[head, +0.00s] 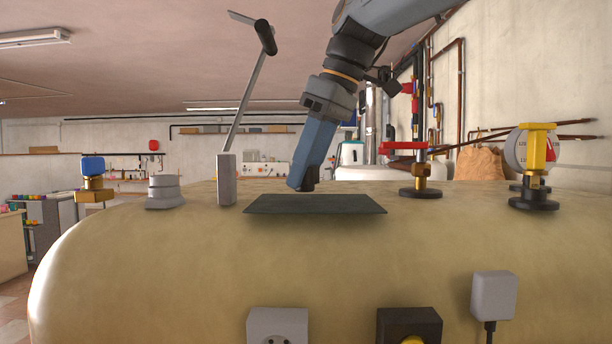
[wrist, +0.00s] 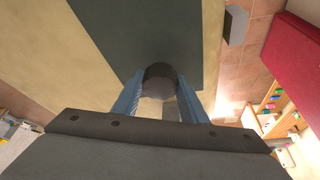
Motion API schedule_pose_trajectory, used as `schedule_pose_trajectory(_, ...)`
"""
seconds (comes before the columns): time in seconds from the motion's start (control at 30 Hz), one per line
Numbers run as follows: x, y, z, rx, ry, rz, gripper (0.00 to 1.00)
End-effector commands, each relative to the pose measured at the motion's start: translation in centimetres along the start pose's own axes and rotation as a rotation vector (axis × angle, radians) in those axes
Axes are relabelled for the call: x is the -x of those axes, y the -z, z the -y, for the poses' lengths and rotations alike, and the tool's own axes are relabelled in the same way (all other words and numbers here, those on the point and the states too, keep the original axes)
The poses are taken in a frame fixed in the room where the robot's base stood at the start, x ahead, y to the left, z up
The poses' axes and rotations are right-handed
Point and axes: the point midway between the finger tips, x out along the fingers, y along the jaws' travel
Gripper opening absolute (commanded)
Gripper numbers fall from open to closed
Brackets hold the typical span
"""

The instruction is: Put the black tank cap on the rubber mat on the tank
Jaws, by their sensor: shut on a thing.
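The black tank cap (wrist: 161,80) is held between the two blue fingers of my gripper (wrist: 160,92) in the wrist view. In the head view my gripper (head: 304,184) points down, with the dark cap at its tips mostly hidden by the fingers. The dark rubber mat (head: 315,204) lies flat on top of the beige tank (head: 200,255). The cap appears just above the mat's far edge. In the wrist view it overlaps the edge of the mat (wrist: 135,35). I cannot tell whether the cap touches the mat.
Left of the mat stand a metal post with a lever (head: 227,180), a grey fitting (head: 164,191) and a blue-topped brass valve (head: 93,180). To the right are a red-handled valve (head: 420,178) and a yellow valve with a gauge (head: 535,165). The mat's visible surface is clear.

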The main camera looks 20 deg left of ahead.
Motion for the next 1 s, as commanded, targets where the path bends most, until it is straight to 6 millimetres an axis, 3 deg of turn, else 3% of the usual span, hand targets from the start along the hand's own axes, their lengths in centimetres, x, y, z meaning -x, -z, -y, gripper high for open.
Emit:
schedule_pose_trajectory(0.13, -1.4, -0.6, 0.1, -0.001, 0.001, 0.001, 0.14)
schedule_pose_trajectory(0.53, -1.9, -0.8, 0.0, 0.000, 0.000, 0.000, 0.14)
schedule_pose_trajectory(0.57, -2.0, -0.8, 0.0, 0.000, 0.000, 0.000, 0.40)
schedule_pose_trajectory(0.67, -1.9, -0.8, 0.0, 0.000, 0.000, 0.000, 0.57)
schedule_pose_trajectory(1.0, -1.7, -0.7, 0.0, 0.000, 0.000, 0.000, 0.58)
